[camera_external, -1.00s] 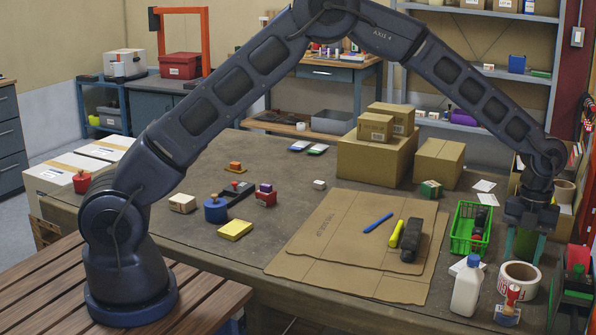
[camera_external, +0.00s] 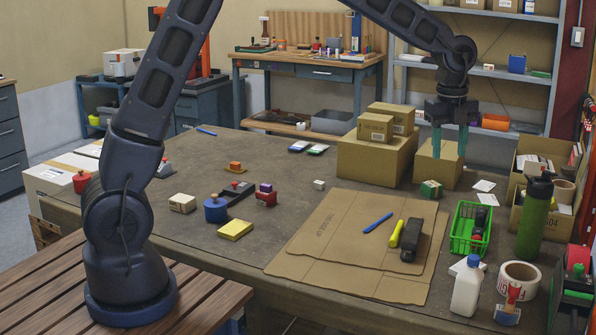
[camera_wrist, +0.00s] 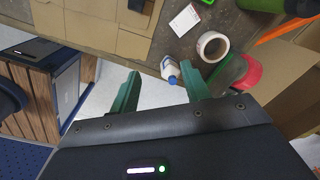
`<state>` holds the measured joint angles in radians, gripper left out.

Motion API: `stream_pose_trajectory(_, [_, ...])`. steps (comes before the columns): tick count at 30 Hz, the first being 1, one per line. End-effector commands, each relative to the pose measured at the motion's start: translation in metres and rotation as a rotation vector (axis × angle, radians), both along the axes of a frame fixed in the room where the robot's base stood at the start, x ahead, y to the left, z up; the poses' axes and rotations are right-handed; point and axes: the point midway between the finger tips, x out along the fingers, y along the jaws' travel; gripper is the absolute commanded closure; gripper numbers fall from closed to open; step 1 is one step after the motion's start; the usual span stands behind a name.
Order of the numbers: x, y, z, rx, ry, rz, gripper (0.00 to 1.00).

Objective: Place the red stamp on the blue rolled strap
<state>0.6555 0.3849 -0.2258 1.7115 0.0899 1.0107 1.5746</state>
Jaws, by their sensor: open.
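My gripper (camera_external: 449,152) is open and empty, with its teal fingers pointing down in front of the small carton at the back right. It also shows open in the wrist view (camera_wrist: 161,85). A small red-topped block (camera_external: 266,195), possibly the red stamp, stands on the table left of centre. A stamp-like piece with a red handle (camera_external: 508,302) stands at the front right. A squat blue cylinder (camera_external: 215,211) left of centre may be the blue rolled strap. I cannot tell for sure which pieces are meant. My gripper is far from the pieces left of centre.
Cartons (camera_external: 375,158) stand at the back right. Flat cardboard (camera_external: 320,245) holds blue, yellow and black items. A green basket (camera_external: 462,238), green bottle (camera_external: 534,215), white bottle (camera_external: 467,288) and tape roll (camera_external: 519,275) crowd the right. The table between the left pieces and cardboard is mostly clear.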

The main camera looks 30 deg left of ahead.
Motion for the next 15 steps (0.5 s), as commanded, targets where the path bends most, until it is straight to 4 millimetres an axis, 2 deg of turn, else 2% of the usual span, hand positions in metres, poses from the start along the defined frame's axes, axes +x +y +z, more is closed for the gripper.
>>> stream_pose_trajectory(1, [0.004, 0.024, 0.015, -0.006, -0.014, 0.074, 0.53])
stream_pose_trajectory(7, [0.009, 0.107, 0.057, -0.028, -0.051, 0.371, 0.53])
stream_pose_trajectory(15, [-0.006, 0.217, 0.101, -0.076, -0.092, 0.778, 0.53])
